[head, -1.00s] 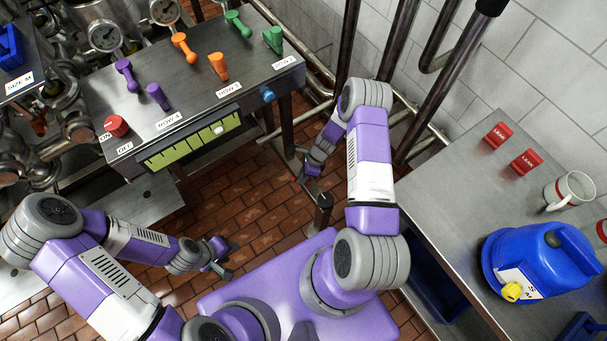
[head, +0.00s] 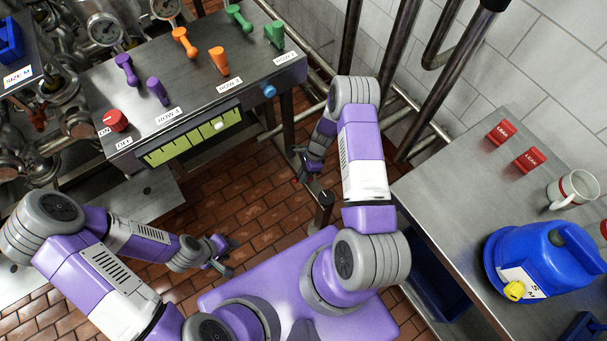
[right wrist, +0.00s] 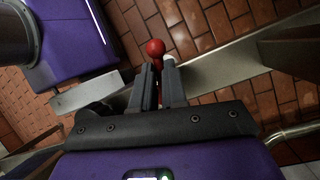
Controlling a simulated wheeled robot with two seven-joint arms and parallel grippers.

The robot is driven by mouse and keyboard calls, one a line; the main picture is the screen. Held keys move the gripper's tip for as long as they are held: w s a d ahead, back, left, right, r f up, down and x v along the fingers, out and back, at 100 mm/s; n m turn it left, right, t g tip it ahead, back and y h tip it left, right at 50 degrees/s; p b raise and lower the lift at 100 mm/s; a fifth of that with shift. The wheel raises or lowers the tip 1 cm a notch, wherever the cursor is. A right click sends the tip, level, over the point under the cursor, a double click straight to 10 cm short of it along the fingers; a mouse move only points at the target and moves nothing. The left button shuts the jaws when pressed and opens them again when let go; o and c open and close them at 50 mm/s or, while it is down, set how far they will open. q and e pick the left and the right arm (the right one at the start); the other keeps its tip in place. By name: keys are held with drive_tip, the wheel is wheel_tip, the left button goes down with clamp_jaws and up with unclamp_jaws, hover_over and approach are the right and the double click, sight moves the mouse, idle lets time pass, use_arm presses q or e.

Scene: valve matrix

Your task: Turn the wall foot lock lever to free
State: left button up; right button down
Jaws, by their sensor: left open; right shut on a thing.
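The wall foot lock lever shows in the right wrist view as a red ball knob (right wrist: 155,48) at the fingertips. My right gripper (right wrist: 160,72) is shut on the lever just below the knob; its fingers hide the rest of the lever. In the head view my right gripper (head: 303,172) is low, near the foot of the control table, and only a speck of red shows there. My left gripper (head: 226,262) is open and empty above the brick floor, to the left of my purple base.
The control table (head: 215,95) with purple, orange and green levers and a red knob (head: 116,121) stands at the upper left. A steel counter (head: 450,180) with a blue jug (head: 545,262) and a mug (head: 573,190) is on the right. Dark pipes (head: 397,50) rise by the wall.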

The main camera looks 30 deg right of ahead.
drive_tip(key=c, duration=1.2)
unclamp_jaws()
drive_tip(key=shift+o, duration=0.2)
drive_tip(key=p+v, duration=0.2)
drive_tip(key=v, duration=0.5)
drive_tip(key=shift+r, duration=0.25)
drive_tip(key=shift+d, duration=0.15)
drive_tip(key=s+a+r+n+t+p, duration=0.1)
drive_tip(key=s+a+r+n+p, duration=0.3)
drive_tip(key=s+a+n, duration=1)
drive_tip(key=a+r+n, duration=0.3)
drive_tip(key=n, duration=0.1)
drive_tip(key=shift+a+t+h, duration=0.15)
drive_tip(key=shift+t+h, duration=0.15)
drive_tip(key=shift+t, duration=0.1)
